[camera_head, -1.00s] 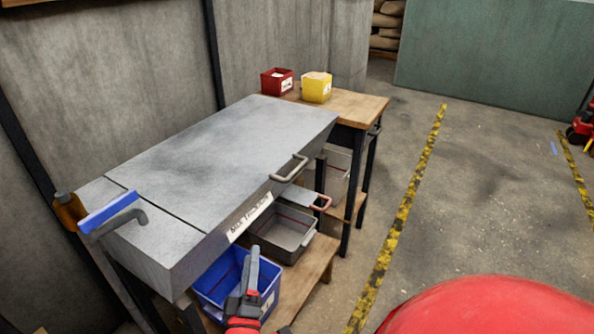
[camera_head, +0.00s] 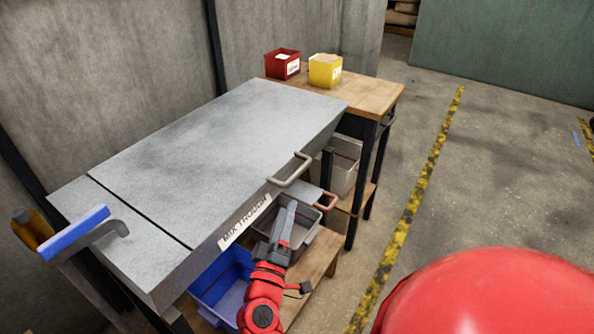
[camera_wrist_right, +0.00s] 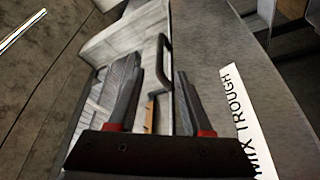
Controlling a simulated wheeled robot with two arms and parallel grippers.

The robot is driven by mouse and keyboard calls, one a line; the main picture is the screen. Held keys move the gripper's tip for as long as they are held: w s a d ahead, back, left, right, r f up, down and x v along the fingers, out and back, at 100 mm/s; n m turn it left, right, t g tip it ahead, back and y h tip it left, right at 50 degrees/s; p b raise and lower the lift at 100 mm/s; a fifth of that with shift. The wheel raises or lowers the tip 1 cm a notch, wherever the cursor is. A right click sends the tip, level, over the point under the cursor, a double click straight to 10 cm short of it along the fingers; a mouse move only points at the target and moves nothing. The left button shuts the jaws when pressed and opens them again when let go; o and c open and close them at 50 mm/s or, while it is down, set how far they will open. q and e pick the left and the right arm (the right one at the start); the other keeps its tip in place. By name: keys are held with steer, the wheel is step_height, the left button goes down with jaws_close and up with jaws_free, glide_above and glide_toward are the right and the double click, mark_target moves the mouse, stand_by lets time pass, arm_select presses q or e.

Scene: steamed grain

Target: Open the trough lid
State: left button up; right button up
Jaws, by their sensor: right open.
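The mix trough (camera_head: 165,270) is a grey metal box with a white "MIX TROUGH" label on its front. Its flat grey lid (camera_head: 210,140) lies shut on top. A bar handle (camera_head: 290,169) sticks out from the lid's front edge, towards the right end. My right gripper (camera_head: 289,208) is open and empty, just below and in front of this handle in the head view. In the right wrist view, the handle (camera_wrist_right: 164,60) shows beyond and between the spread fingers (camera_wrist_right: 158,76), apart from them. My left gripper is not in view.
A blue bin (camera_head: 222,285) and a grey pan (camera_head: 300,238) stand on the wooden shelf below. Red (camera_head: 282,64) and yellow (camera_head: 325,70) boxes stand on the wooden table (camera_head: 372,96). A blue-edged scraper (camera_head: 75,232) hangs at the trough's left end. The floor to the right is open.

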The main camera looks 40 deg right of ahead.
mark_target(297, 172)
steer(key=p+x, duration=0.2)
steer(key=x, duration=1)
steer(key=shift+a, duration=0.1)
jaws_close()
stand_by(0.9)
